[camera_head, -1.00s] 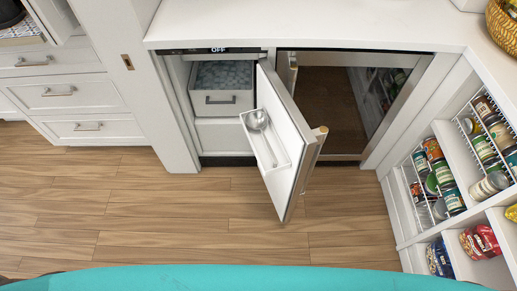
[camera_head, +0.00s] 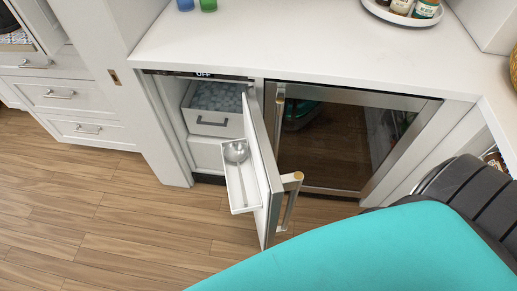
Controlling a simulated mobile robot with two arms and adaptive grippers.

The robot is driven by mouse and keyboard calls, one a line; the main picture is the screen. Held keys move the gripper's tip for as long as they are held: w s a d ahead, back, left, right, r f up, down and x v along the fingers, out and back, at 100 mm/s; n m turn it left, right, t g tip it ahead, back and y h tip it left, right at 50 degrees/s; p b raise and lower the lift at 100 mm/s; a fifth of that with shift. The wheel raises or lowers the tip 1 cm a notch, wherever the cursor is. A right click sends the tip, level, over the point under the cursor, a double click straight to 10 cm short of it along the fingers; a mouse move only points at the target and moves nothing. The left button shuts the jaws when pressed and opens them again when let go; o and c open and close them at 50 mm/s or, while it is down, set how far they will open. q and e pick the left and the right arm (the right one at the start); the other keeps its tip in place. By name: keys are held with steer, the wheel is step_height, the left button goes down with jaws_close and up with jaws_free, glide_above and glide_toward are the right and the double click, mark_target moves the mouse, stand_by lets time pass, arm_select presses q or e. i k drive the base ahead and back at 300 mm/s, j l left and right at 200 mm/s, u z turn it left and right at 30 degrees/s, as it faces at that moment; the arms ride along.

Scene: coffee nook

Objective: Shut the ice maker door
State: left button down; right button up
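The ice maker (camera_head: 198,76) is built in under the white counter, with an "OFF" label on its top strip. Its door (camera_head: 267,180) stands wide open, swung out toward me and hinged on the right. A white tray (camera_head: 238,200) with a metal scoop (camera_head: 236,153) is on the door's inner face. A metal bar handle (camera_head: 290,203) is on its outer face. Inside is a bin of ice (camera_head: 214,122) with a dark handle. Neither of my grippers is in view. A teal part of mine fills the lower right.
A glass-fronted fridge (camera_head: 335,140) is right of the open door. White drawers (camera_head: 75,97) are at left. The wood floor (camera_head: 110,215) is clear at left. The counter (camera_head: 330,45) holds a tray of jars (camera_head: 405,18) and blue and green cups (camera_head: 208,5).

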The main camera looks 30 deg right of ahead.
mark_target(265, 188)
steer(key=l+u, duration=0.1)
steer(key=l, duration=0.45)
steer(key=k+l, duration=0.1)
steer(key=l, duration=0.5)
steer(key=l+u, duration=0.15)
steer(key=l, duration=0.4)
